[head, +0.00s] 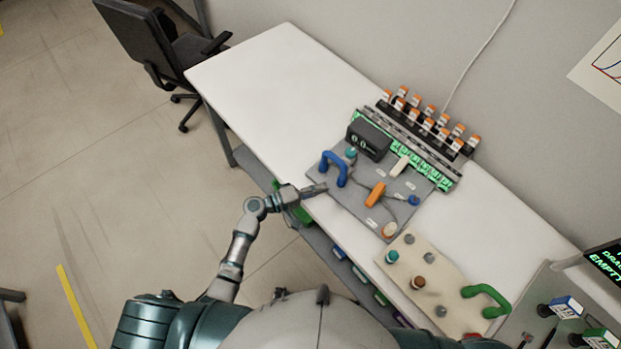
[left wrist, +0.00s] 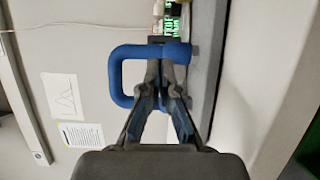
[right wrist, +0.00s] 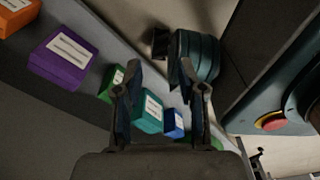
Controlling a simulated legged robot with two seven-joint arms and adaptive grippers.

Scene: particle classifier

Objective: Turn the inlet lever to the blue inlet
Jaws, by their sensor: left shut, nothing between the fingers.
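On the grey panel (head: 345,197) an orange lever (head: 375,194) lies at a slant. A blue round fitting (head: 413,200) sits to its right, perhaps the blue inlet; an orange-and-white fitting (head: 389,230) is below. A blue loop handle (head: 333,168) stands at the panel's left end. My left gripper (head: 318,189) is shut and empty at the panel's left edge, close to the blue handle. In the left wrist view its fingertips (left wrist: 163,75) overlap the blue handle (left wrist: 131,52); contact cannot be told. My right gripper (right wrist: 160,78) is open and empty, away from the panel.
A dark box (head: 369,139), a white lever (head: 400,165) and a rack of orange-capped vials (head: 428,122) are behind. A beige board (head: 400,274) with a green handle (head: 487,299) is in front. The white table (head: 262,85) is clear at left.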

